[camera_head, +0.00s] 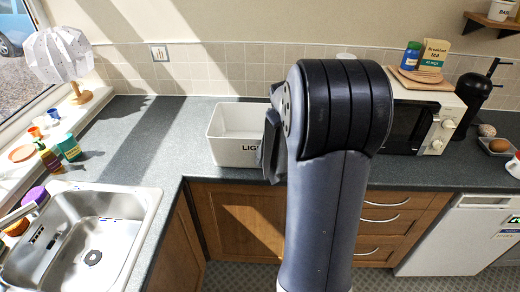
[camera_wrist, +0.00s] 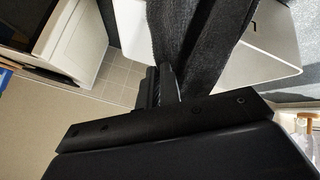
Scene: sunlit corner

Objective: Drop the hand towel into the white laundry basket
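The white laundry basket (camera_head: 228,152) stands on the dark worktop in the corner, with part of a label reading "LIG" on its front. My arm covers its right side. In the wrist view, white walls of the basket (camera_wrist: 265,62) show at the right. A dark grey hand towel (camera_wrist: 195,35) runs from the top of the wrist view down to my gripper (camera_wrist: 160,86), whose black fingers look shut on it. The towel overlaps the basket's wall in that view. In the head view my gripper is mostly hidden by my arm, so the towel's height over the basket cannot be told.
A steel sink (camera_head: 90,235) is at the left, with a lamp (camera_head: 62,62) and small bottles on the sill. A microwave (camera_head: 420,122) stands right of my arm, with a board and a box on top. The worktop (camera_head: 150,130) left of the basket is clear.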

